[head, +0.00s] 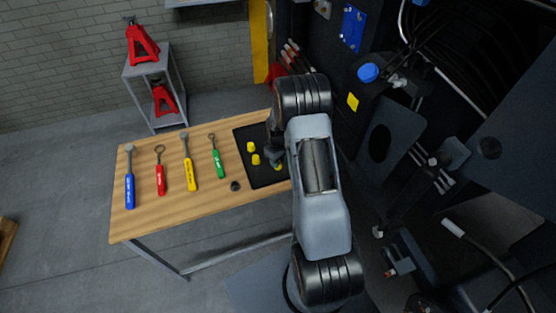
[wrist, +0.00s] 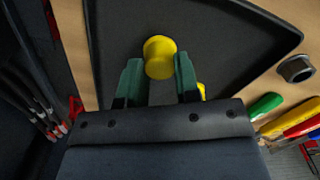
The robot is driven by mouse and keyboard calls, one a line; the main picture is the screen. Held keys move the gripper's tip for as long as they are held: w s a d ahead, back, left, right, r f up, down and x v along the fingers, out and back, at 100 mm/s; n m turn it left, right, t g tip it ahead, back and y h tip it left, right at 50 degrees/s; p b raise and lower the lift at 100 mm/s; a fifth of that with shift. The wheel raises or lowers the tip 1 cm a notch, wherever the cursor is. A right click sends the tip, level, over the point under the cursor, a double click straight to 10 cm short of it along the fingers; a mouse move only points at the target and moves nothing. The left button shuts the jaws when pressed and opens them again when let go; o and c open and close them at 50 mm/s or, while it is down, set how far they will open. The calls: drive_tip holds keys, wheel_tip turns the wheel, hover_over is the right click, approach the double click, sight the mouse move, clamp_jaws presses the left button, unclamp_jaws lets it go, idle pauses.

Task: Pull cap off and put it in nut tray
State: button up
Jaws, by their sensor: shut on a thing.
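My gripper (wrist: 158,75) is shut on a yellow cap (wrist: 159,57), which sits between the green fingertips over the black nut tray (wrist: 220,45). I cannot tell whether the held cap touches the tray floor.
The tray is on a wooden table (head: 140,222). A dark nut (head: 235,186) lies beside it, with green (head: 217,160), yellow (head: 189,170), red (head: 160,172) and blue (head: 129,185) handled tools to the left. The dark chassis (head: 400,130) stands close on the right.

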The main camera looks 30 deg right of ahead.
drive_tip(key=o, duration=0.8)
drive_tip(key=shift+r, duration=0.1)
wheel_tip(320, 180, up, 14)
drive_tip(key=b, duration=0.1)
drive_tip(key=shift+f+b, duration=0.2)
drive_tip(key=shift+b, duration=0.15)
drive_tip(key=s+a+r+m+t, duration=0.2)
drive_tip(key=s+a+r, duration=0.4)
drive_tip(key=s, duration=0.4)
drive_tip(key=s+a+r+m+t, duration=0.2)
drive_tip(key=s+a+r, duration=0.4)
drive_tip(key=s, duration=0.3)
drive_tip(key=shift+s+a+r, duration=0.25)
drive_tip(key=shift+s+a, duration=0.15)
drive_tip(key=shift+a, duration=0.45)
